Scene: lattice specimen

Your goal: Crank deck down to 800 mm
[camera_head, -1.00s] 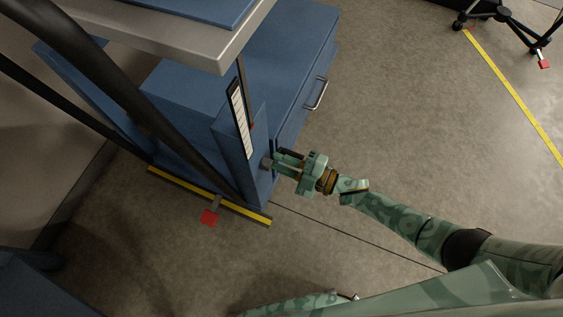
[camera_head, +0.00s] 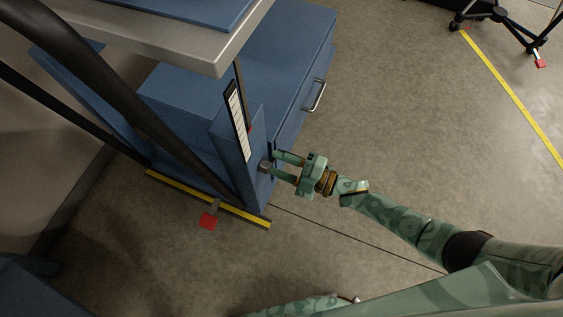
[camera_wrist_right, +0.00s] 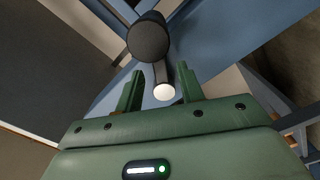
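The deck (camera_head: 205,50) is a pale grey slab at the top left of the head view, above a blue cabinet body. A white scale strip (camera_head: 237,122) runs down the blue column, with a small red mark beside it; its figures are too small to read. My right gripper (camera_head: 272,162) is open at the column's side, facing the crank's grey hub. In the right wrist view the crank has a dark round knob (camera_wrist_right: 148,40) and an arm with a bright round end (camera_wrist_right: 164,91), which appears between my open fingertips (camera_wrist_right: 162,82). I cannot tell whether they touch. My left gripper is not in view.
A red pedal (camera_head: 208,221) sticks out by the yellow-striped base bar (camera_head: 240,212). A dark slanting bar (camera_head: 110,80) crosses the left. A cabinet handle (camera_head: 315,95) juts out on the right side. A wheeled stand (camera_head: 500,15) is far right. Floor between is clear.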

